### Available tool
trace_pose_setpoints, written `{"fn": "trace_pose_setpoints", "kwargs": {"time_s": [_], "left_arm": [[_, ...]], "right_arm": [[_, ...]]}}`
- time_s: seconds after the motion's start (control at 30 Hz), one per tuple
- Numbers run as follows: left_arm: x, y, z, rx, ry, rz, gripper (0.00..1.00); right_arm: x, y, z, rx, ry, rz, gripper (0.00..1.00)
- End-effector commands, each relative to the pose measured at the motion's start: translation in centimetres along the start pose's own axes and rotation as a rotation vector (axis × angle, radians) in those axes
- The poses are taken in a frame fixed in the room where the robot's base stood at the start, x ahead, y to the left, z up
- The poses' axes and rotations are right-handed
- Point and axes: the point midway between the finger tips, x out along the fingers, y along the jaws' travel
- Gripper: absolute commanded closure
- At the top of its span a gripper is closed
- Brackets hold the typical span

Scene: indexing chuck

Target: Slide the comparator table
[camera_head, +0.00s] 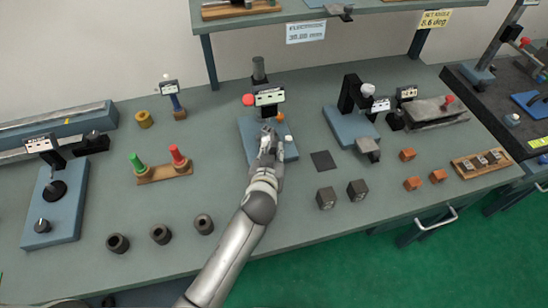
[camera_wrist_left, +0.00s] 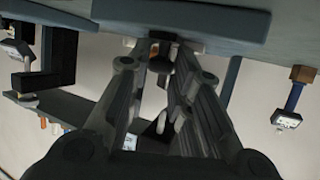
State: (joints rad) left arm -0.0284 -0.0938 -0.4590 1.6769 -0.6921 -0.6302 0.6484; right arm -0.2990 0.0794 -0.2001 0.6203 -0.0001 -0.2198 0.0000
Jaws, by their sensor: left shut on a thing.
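A comparator-like instrument stands mid-bench with a blue base (camera_head: 252,147), a grey column (camera_head: 259,72), a digital display (camera_head: 269,97) and a red knob (camera_head: 248,100). I take it to be the comparator. My left gripper (camera_head: 268,135) reaches over its base, just below the display, and is shut on a part there. In the left wrist view a dark part (camera_wrist_left: 160,55) shows between the fingers; its shape is mostly hidden. The gripper covers most of the table area in the head view. My right gripper is not in view.
Left of the gripper are a wooden stand with green and red plugs (camera_head: 163,172) and dark bushings (camera_head: 160,234). To the right are a dark pad (camera_head: 323,160), dark cubes (camera_head: 357,190) and another blue-based instrument (camera_head: 350,127). A shelf (camera_head: 290,15) spans the back.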

Motion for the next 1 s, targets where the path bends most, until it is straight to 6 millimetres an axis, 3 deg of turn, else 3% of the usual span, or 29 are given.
{"fn": "trace_pose_setpoints", "kwargs": {"time_s": [0.13,0.17,0.3,0.67,0.87,1.0], "left_arm": [[0.0,-0.2,-0.3,0.002,0.007,-0.004,1.0],[0.0,-0.2,-0.3,0.002,0.007,-0.004,0.76],[0.0,-0.2,-0.3,0.001,0.007,-0.003,0.6],[-0.3,-0.1,-0.2,0.0,0.004,-0.002,0.6],[-2.6,-0.1,-0.1,-0.001,0.004,-0.001,0.6],[-5.4,-0.1,0.0,-0.002,0.002,-0.001,0.6]], "right_arm": [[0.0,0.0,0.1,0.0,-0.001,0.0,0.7],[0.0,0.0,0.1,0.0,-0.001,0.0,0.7],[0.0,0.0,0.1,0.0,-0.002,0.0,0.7],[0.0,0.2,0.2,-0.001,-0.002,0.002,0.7],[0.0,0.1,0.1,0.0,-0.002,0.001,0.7],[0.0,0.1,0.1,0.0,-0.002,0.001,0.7]]}}
